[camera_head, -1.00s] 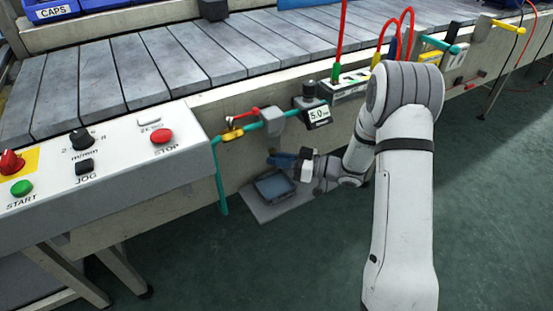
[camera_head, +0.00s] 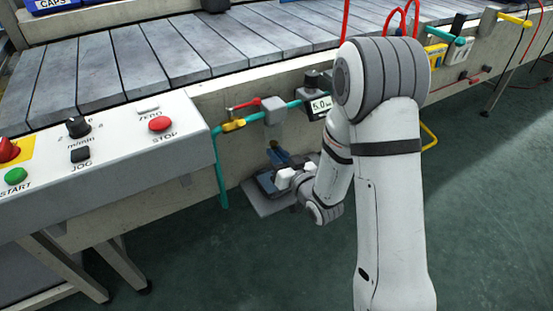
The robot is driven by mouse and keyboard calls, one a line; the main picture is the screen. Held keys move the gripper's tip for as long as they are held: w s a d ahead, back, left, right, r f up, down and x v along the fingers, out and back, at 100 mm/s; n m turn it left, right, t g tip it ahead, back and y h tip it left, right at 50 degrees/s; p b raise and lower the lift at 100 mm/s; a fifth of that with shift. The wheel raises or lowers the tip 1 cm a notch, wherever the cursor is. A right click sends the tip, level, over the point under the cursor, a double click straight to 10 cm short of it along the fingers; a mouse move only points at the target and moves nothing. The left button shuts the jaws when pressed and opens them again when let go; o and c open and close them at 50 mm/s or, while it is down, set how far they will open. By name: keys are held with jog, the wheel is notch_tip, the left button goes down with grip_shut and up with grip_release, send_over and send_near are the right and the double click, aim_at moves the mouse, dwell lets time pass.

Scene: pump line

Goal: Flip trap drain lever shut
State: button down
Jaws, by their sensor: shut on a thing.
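A grey trap body (camera_head: 273,110) sits on a teal pipe along the conveyor's side. Below it, just above a dark tray, is a blue handle-like part (camera_head: 278,155), which looks like the drain lever. It slants from upper left to lower right. My gripper (camera_head: 287,174), with pale fingers, is at the lower end of this blue part and is shut on it. The fingers and the lever's pivot are small and partly hidden, so the exact grip and the lever's end position cannot be told.
A red lever (camera_head: 243,105) on a yellow valve (camera_head: 233,125) is on the pipe left of the trap. A dark tray (camera_head: 266,184) stands on a grey plate (camera_head: 262,205) below. A gauge (camera_head: 321,104) reading 5.0 is to the right. The control panel (camera_head: 110,165) is at left.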

jog(key=shift+s+a+m+t+h+b, duration=0.1)
jog(key=shift+a+m+t+h+b, duration=0.35)
jog(key=shift+m+h, duration=1.45)
jog(key=shift+s+a+m+t+h+b, duration=0.15)
jog(key=shift+m+t+h+b, duration=0.6)
jog(key=shift+h, duration=1.9)
jog(key=shift+a+m+t+h+b, duration=0.35)
jog(key=shift+m+h+b, duration=0.35)
jog(key=shift+m+h, duration=1.35)
jog(key=shift+r+h, duration=0.15)
jog(key=shift+h, duration=0.35)
jog(key=c, duration=1.3)
grip_release()
jog(key=p+v, duration=0.2)
jog(key=v, duration=0.5)
jog(key=shift+s, duration=0.35)
